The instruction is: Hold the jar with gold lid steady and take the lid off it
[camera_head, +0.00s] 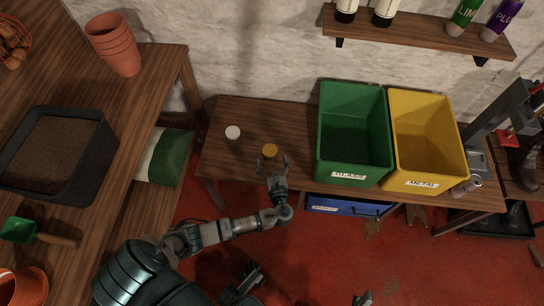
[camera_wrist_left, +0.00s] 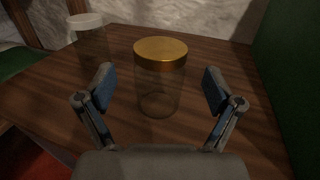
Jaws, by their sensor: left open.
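The jar with the gold lid (camera_head: 269,151) stands upright on the wooden bench, near its front edge. In the left wrist view its clear glass body (camera_wrist_left: 160,95) shows under the gold lid (camera_wrist_left: 160,50), which sits on top. My left gripper (camera_head: 272,164) is open and empty just in front of the jar. In the left wrist view its two fingers (camera_wrist_left: 159,90) are spread, one to each side of the jar, with gaps. The fingers appear nearer than the jar, and I see no contact.
A white-lidded jar (camera_head: 232,132) stands left of the gold one and also shows in the left wrist view (camera_wrist_left: 88,35). A green GLASS bin (camera_head: 353,168) and a yellow METAL bin (camera_head: 420,175) stand to the right. A shelf (camera_head: 410,27) hangs above. A can (camera_head: 467,186) lies right.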

